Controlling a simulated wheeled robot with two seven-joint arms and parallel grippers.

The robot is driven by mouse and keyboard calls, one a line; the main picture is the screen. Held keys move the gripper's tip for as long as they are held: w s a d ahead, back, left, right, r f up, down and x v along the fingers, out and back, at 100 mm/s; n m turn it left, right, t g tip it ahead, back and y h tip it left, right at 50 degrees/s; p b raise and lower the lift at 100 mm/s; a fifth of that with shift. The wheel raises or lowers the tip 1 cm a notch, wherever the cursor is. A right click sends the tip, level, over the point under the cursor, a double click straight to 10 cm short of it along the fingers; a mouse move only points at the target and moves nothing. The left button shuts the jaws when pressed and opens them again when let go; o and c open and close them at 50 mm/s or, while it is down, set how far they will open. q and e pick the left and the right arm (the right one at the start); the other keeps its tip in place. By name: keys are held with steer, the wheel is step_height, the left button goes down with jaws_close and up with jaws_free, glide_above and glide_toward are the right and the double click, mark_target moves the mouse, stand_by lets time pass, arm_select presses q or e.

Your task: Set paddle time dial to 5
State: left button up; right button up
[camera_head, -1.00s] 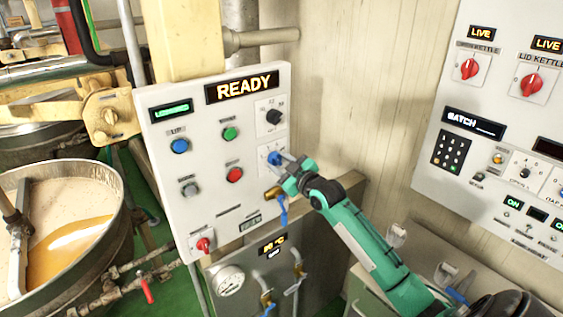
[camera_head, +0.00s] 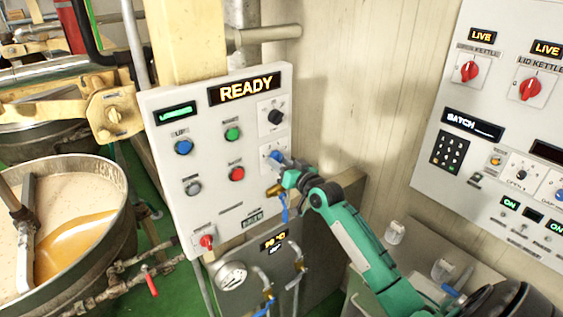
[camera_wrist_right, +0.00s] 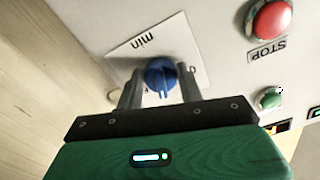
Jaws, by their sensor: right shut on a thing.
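The blue dial (camera_head: 277,157) sits on a white plate on the right side of the grey control panel (camera_head: 215,205). In the right wrist view the blue dial (camera_wrist_right: 160,75) shows between my two fingers, on a plate marked "min". My right gripper (camera_head: 283,166) is at the dial and shut on it; it also shows in the right wrist view (camera_wrist_right: 160,92). The dial's scale numbers are mostly hidden or too small to read. My left gripper is not in view.
A READY display (camera_head: 245,88), a black knob (camera_head: 276,116), a green button (camera_head: 232,134) and a red button (camera_head: 236,173) are close by on the panel. A blue-handled valve (camera_head: 284,205) hangs just below my gripper. An open kettle (camera_head: 120,225) stands at left.

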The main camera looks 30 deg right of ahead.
steer(key=shift+m, duration=0.5)
steer(key=o, duration=1)
steer(key=s+d+b, duration=0.1)
steer(key=s+b, duration=0.4)
steer(key=s, duration=0.8)
steer(key=shift+s, duration=0.35)
steer(key=shift+f, duration=0.1)
